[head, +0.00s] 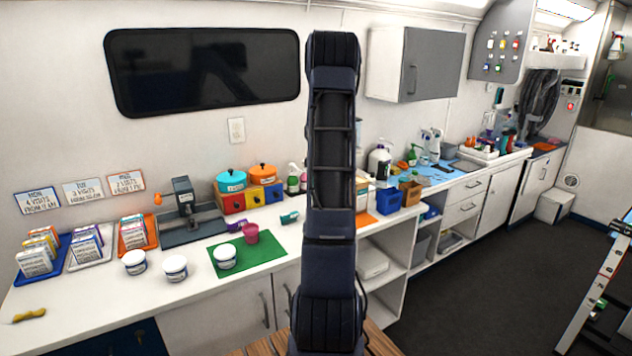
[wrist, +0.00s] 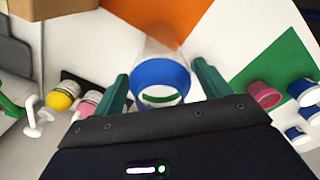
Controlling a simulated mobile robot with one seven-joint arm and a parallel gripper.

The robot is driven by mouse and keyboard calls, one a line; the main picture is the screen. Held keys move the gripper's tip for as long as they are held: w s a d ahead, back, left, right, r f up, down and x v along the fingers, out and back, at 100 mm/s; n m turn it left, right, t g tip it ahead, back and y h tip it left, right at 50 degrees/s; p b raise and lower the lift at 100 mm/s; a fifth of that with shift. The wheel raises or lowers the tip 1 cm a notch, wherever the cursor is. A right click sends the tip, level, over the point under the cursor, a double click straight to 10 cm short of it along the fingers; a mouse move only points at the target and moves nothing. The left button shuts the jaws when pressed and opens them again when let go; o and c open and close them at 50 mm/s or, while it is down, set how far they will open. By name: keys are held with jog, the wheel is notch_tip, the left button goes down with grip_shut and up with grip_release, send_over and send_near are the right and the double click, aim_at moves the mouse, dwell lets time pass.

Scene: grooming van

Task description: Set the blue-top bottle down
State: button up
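In the wrist view, a clear bottle with a blue top (wrist: 160,77) stands between the two green fingers of my gripper (wrist: 161,82). The fingers press close on both sides of the blue top. The bottle's clear body points away from the camera toward the white counter and the orange mat (wrist: 158,14). I cannot tell whether its base touches a surface. In the head view my arm hides the gripper and the bottle; part of the orange mat (head: 366,219) shows right of the arm on the counter (head: 190,245).
A green mat (head: 262,262) with a pink cup (head: 251,234) and a white tub (head: 226,256) lies left of my arm. Blue and brown bins (head: 389,200) stand right of the orange mat.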

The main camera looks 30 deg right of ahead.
jog(key=shift+o, duration=0.2)
notch_tip(320, 180, up, 11)
jog(key=shift+r, duration=0.15)
jog(key=shift+a+r, duration=0.1)
jog(key=shift+r, duration=0.4)
jog(key=s+a+r+m+t, duration=0.1)
jog(key=s+a+r, duration=0.2)
jog(key=s+a, duration=0.3)
jog(key=s+a+r+m+h, duration=0.1)
jog(key=s+a+r+m, duration=0.2)
jog(key=a, duration=0.5)
jog(key=s+a+r+t, duration=0.1)
jog(key=s+a+r, duration=0.3)
jog(key=s+a, duration=0.3)
jog(key=s+a+f+m+t, duration=0.1)
jog(key=s+a+f+m, duration=0.1)
jog(key=s+a, duration=0.3)
jog(key=s+a+f+m+t+y, duration=0.1)
jog(key=s+a, duration=0.5)
jog(key=s, duration=0.8)
jog(key=shift+a+f+m+t, duration=0.3)
jog(key=shift+f+m, duration=0.45)
jog(key=shift+m, duration=0.25)
jog(key=shift+o, duration=0.2)
dwell(1.2)
